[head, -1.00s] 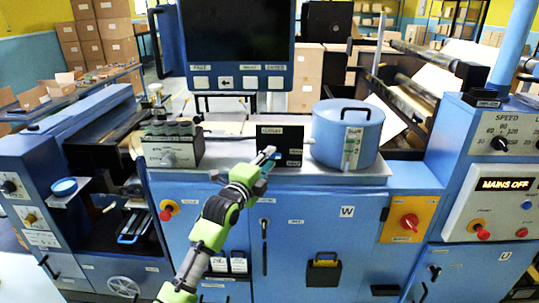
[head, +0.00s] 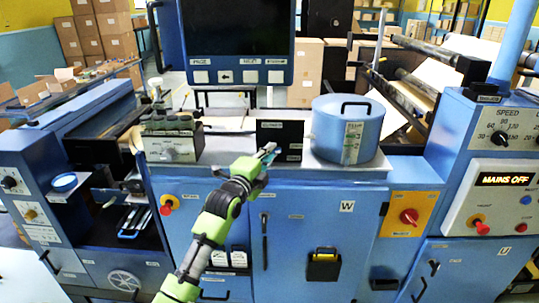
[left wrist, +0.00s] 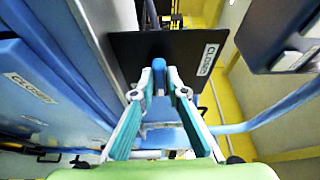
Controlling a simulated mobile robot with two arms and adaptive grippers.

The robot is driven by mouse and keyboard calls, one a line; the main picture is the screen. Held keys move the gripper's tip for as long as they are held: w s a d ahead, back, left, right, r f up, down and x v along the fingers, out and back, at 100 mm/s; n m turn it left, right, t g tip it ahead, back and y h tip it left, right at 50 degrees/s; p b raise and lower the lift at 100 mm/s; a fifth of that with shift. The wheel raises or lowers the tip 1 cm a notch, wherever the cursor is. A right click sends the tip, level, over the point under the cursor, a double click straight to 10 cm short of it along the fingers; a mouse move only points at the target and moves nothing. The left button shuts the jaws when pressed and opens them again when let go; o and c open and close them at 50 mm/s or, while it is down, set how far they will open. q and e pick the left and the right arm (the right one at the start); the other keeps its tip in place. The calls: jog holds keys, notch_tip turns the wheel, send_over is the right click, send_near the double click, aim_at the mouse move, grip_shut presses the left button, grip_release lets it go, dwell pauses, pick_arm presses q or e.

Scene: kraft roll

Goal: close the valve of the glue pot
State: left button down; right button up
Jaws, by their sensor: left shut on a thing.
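The blue glue pot (head: 332,133), with a lid and a black handle, stands on the metal top of the blue machine. Left of it is an upright black plate (head: 279,130) with small labels. In the left wrist view the plate (left wrist: 140,54) bears a label reading CLOSED. My left gripper (head: 268,150) is in front of the plate, left of the pot. In the left wrist view its fingers (left wrist: 159,84) are shut on a small blue valve handle (left wrist: 159,64). The handle is mostly hidden in the head view. My right gripper is in neither view.
A screen panel (head: 238,76) hangs above and behind the plate. A grey box with a knob (head: 172,150) stands at the left on the metal top. The MAINS OFF console (head: 490,195) is at right.

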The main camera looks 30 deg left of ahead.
pick_arm(q)
jog(key=shift+w+d+f+n+t+y+b, duration=0.25)
jog(key=shift+n+y+b, duration=1.3)
jog(key=shift+n, duration=1.7)
jog(key=shift+s+a+f+n+t+y+b, duration=0.25)
jog(key=shift+n+y+b, duration=0.8)
jog(key=shift+n+b, duration=1.6)
jog(key=shift+w+d+r+n+t+y+b, duration=0.25)
jog(key=shift+n+y+b, duration=0.95)
jog(key=shift+n, duration=2.7)
jog(key=shift+s+f, duration=0.1)
jog(key=shift+f, duration=0.1)
jog(key=c, duration=2.1)
grip_release()
jog(key=shift+r, duration=0.1)
notch_tip(320, 180, up, 10)
